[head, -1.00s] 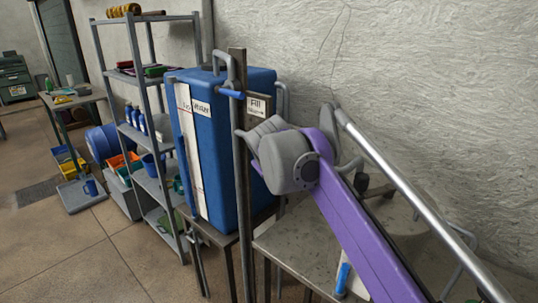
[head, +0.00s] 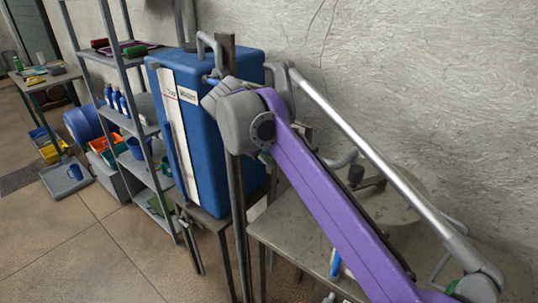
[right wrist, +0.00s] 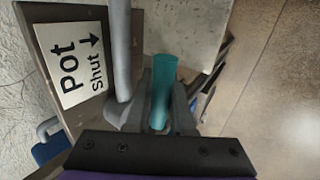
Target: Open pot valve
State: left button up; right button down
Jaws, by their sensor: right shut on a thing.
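In the right wrist view a teal valve handle (right wrist: 164,78) stands between the grey fingers of my right gripper (right wrist: 157,112), which is shut on it. A grey pipe (right wrist: 121,50) runs beside the handle on the left. Left of the pipe is a white sign (right wrist: 82,62) reading "Pot Shut" with an arrow. In the head view my purple right arm reaches past the blue tank, and its grey wrist hides the fingers and the teal handle. My left gripper is not in view.
A blue tank (head: 214,140) with a white strip stands left of my arm, with a bent pipe (head: 212,45) on top and a post in front. A grey shelf (head: 150,130) holds bottles and bins further left. A grey table (head: 290,240) lies under my arm.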

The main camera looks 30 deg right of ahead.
jog(key=shift+s+d, duration=0.1)
jog(key=shift+s, duration=0.05)
jog(key=c, duration=1.1)
grip_release()
jog(key=shift+s, duration=0.1)
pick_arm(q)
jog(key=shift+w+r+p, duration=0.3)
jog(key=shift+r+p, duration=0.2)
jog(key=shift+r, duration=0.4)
pick_arm(e)
jog(key=v, duration=1.1)
jog(key=shift+s+d, duration=0.1)
jog(key=shift+d, duration=0.05)
jog(key=shift+r, duration=0.1)
